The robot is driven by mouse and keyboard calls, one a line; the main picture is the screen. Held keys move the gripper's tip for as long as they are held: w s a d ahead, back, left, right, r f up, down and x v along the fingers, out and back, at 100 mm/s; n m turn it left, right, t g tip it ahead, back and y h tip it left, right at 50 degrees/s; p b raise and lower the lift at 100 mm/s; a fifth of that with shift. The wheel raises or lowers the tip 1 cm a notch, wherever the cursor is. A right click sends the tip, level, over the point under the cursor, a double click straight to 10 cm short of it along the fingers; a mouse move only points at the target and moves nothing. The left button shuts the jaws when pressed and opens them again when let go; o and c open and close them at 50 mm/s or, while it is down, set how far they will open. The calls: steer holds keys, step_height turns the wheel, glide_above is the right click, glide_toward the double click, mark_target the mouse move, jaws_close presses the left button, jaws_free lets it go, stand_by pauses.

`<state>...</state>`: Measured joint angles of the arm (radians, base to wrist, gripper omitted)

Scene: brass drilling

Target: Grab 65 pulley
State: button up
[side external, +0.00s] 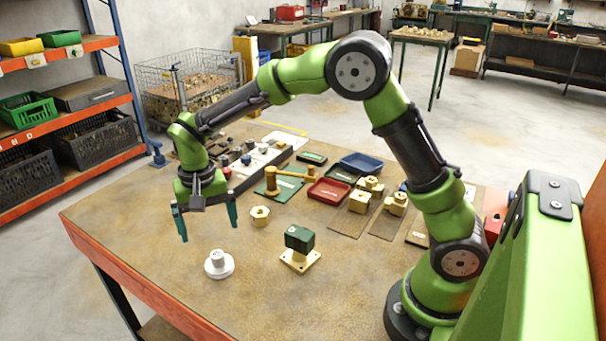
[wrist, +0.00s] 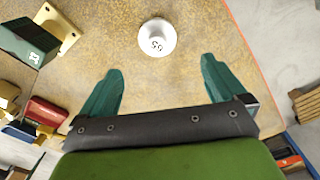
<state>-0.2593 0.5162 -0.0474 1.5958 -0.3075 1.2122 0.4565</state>
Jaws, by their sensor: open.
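The pulley (side external: 218,264) is a white round piece with a wide flange and a smaller grey hub on top, standing on the front left of the table. In the wrist view the pulley (wrist: 157,38) shows from above, with the number 65 on it. My gripper (side external: 207,226) has two teal fingers spread apart, with nothing between them. It hangs above the table, higher than the pulley and a little behind it. In the wrist view my gripper (wrist: 157,88) has its fingers either side of the picture's middle, and the pulley lies beyond the tips, apart from them.
A green block on a brass flange (side external: 299,260) stands right of the pulley. A brass nut-like part (side external: 260,216) sits behind. A brass hammer-like piece (side external: 272,180), a red tray (side external: 329,191) and a blue tray (side external: 361,163) lie farther back. The table (side external: 150,230) is clear around the pulley.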

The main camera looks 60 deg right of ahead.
mark_target(217, 254)
step_height(217, 254, down, 5)
steer(key=shift+r, duration=0.1)
steer(key=shift+s+f, duration=0.15)
steer(key=shift+f, duration=1.2)
steer(key=shift+s+f, duration=0.1)
steer(key=shift+f, duration=1.25)
steer(key=c, duration=1.3)
steer(key=shift+o, duration=0.2)
steer(key=shift+r, duration=0.1)
